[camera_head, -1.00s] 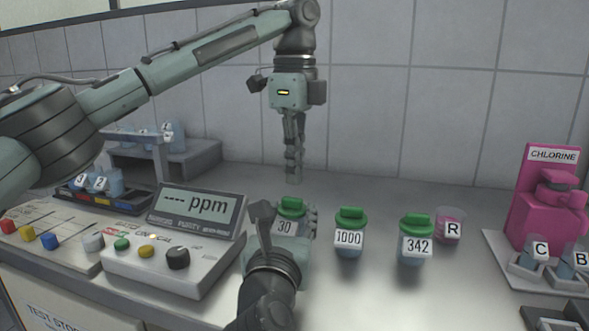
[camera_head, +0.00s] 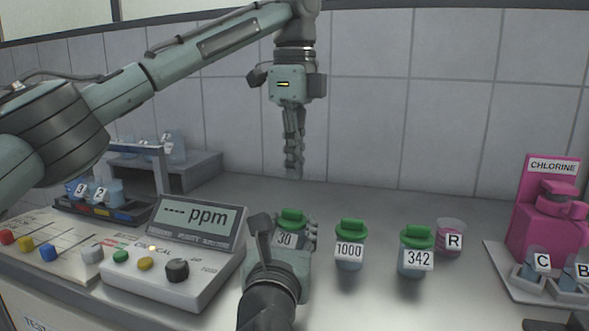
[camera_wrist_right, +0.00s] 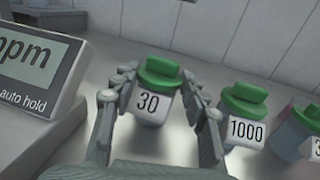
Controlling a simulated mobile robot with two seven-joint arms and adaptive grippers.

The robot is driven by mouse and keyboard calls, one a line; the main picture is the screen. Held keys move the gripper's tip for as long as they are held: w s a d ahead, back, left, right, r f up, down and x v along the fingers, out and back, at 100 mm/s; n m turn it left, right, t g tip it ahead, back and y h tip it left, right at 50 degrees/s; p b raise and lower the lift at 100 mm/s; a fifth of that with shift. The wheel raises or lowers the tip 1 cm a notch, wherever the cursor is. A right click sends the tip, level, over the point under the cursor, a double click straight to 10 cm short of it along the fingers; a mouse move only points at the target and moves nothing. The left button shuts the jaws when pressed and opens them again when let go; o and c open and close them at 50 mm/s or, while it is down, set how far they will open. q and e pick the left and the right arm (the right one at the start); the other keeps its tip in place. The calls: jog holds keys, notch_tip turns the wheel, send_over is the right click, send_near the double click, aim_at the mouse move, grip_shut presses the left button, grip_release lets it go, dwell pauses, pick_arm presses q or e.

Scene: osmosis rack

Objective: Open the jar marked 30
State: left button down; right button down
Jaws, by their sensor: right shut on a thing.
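The jar marked 30 (camera_head: 285,240) stands on the counter with its green lid on. It also shows in the right wrist view (camera_wrist_right: 152,104), upright between my fingers. My right gripper (camera_head: 284,236) is shut on this jar's body, with fingers on both sides; the lid (camera_wrist_right: 160,75) rises above them. My left gripper (camera_head: 293,170) points down, above and behind the jar, apart from the lid. Its fingers overlap in this view, so I cannot tell whether they are open or shut.
Right of the held jar stand jars 1000 (camera_head: 350,250) and 342 (camera_head: 416,260), both green-lidded, and a pink beaker R (camera_head: 451,240). A ppm meter (camera_head: 185,255) is close on the left. A pink chlorine stand (camera_head: 545,215) is at far right. The counter behind the jars is clear.

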pick_arm(q)
notch_tip(320, 180, up, 3)
pick_arm(e)
jog(key=c, duration=0.7)
grip_release()
jog(key=shift+c, duration=0.2)
